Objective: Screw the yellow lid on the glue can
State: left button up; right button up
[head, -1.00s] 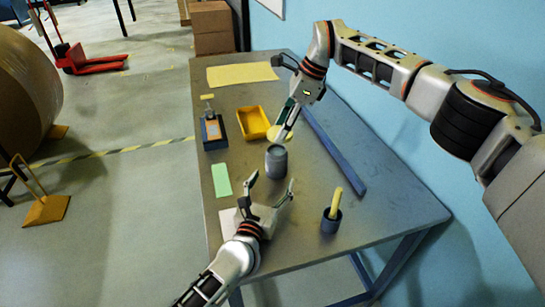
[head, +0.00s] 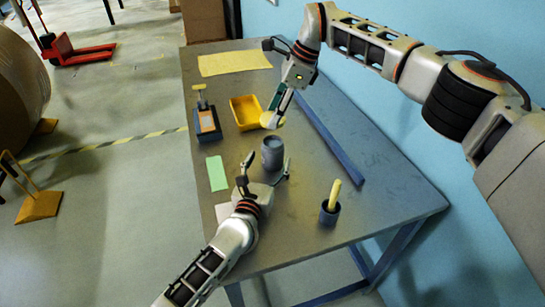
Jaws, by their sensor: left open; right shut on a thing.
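The glue can (head: 272,154) is a grey cylinder standing upright near the middle of the table, with its top uncovered. The yellow lid (head: 272,119) is held by my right gripper (head: 273,116), which is shut on it behind and above the can, apart from it. The lid is partly hidden by the fingers. My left gripper (head: 266,172) is open, with its fingers spread on the near side of the can, one to the left and one to the right. I cannot tell whether they touch it.
A yellow tray (head: 236,115), a blue stand (head: 207,130) and a green card (head: 216,174) lie to the left on the table (head: 345,215). A blue bar (head: 330,140) runs along the right. A dark cup (head: 329,213) with a yellow stick stands front right. Yellow paper (head: 234,63) lies at the back.

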pick_arm(q)
jog(key=shift+x, duration=2.6)
jog(key=c, duration=1.7)
pick_arm(e)
send_over(275, 144)
jog(key=shift+w+f, duration=0.1)
jog(key=shift+f, duration=2.4)
